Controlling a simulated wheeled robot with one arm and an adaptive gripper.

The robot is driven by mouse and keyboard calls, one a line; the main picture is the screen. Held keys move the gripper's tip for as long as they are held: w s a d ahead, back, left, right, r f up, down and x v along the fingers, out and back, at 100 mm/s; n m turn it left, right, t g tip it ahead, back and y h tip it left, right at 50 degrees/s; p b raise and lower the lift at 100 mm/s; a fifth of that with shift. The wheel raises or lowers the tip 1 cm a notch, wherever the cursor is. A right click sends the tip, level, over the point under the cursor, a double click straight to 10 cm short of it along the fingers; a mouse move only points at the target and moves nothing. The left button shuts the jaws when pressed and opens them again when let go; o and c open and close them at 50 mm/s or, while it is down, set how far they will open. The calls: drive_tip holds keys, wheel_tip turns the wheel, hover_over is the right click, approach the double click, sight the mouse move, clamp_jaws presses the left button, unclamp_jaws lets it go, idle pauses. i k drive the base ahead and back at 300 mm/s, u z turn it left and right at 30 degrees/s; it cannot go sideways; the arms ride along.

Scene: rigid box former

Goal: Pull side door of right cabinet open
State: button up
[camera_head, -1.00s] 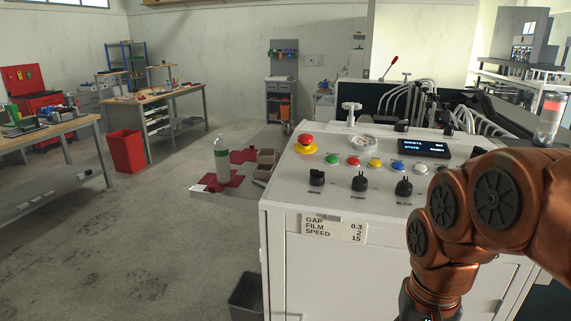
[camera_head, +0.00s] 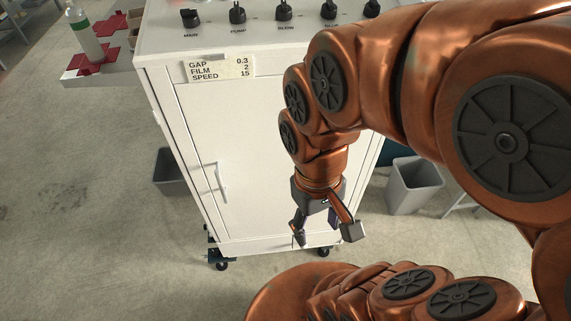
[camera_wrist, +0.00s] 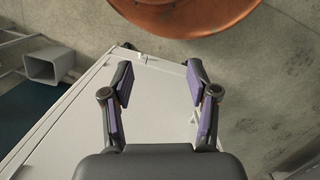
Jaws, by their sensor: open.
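The white cabinet (camera_head: 180,110) stands in front of me, with a label reading GAP, FILM, SPEED above its door (camera_head: 250,150). The door looks closed. Its upright white handle (camera_head: 221,182) is near the door's left edge. My gripper (camera_head: 326,236) is open and empty, pointing down in front of the cabinet's lower part, right of and lower in the picture than the handle. In the wrist view, my gripper's purple-padded fingers (camera_wrist: 157,85) are spread, with the white cabinet face (camera_wrist: 100,125) beyond. A small pale part beside the right finger may be the handle; I cannot tell.
A grey bin (camera_head: 413,185) stands right of the cabinet, and a darker bin (camera_head: 170,172) stands at its left. The cabinet rests on casters (camera_head: 222,265). A low shelf with a bottle (camera_head: 85,38) is at the upper left. The floor on the left is clear.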

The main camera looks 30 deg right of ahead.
sight(233, 124)
drive_tip(key=z, duration=2)
drive_tip(key=k, duration=1.4)
drive_tip(key=u, duration=2.1)
